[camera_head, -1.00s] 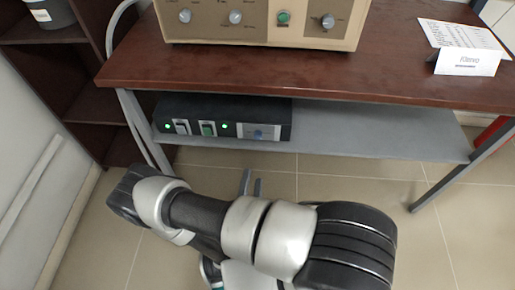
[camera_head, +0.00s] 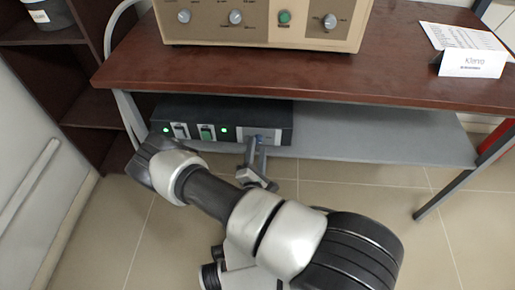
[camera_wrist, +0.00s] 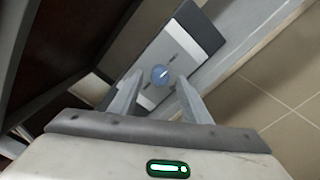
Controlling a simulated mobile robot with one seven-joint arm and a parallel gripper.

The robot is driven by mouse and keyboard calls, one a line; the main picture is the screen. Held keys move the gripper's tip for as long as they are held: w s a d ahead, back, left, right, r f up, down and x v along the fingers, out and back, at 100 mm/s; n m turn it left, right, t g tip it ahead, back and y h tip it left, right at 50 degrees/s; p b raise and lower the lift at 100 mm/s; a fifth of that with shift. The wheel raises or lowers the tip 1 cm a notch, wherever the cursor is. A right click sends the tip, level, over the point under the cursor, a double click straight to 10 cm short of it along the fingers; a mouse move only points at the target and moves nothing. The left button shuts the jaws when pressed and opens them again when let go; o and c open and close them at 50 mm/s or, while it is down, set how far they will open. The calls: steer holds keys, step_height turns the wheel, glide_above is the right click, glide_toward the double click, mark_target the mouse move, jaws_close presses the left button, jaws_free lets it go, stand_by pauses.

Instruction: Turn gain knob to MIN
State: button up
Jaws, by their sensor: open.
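A blue round knob (camera_wrist: 160,73) with a pale pointer line sits on the grey end panel of the black box (camera_head: 170,107) on the lower shelf. Its label is too small to read, so I cannot confirm that it is the gain knob. My gripper (camera_head: 256,146) is open in front of this panel. In the wrist view the knob appears between the two fingertips, nearer the left one; I cannot tell whether they touch it. In the head view the fingers partly cover the knob area.
A beige instrument (camera_head: 258,32) with several knobs stands on the brown tabletop (camera_head: 300,75) above. The tabletop overhangs the grey shelf (camera_head: 390,150), which is clear on the right.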

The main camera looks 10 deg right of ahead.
steer(key=shift+w+d, duration=0.25)
steer(key=shift+w, duration=0.45)
steer(key=c, duration=1)
steer(key=shift+c, duration=0.2)
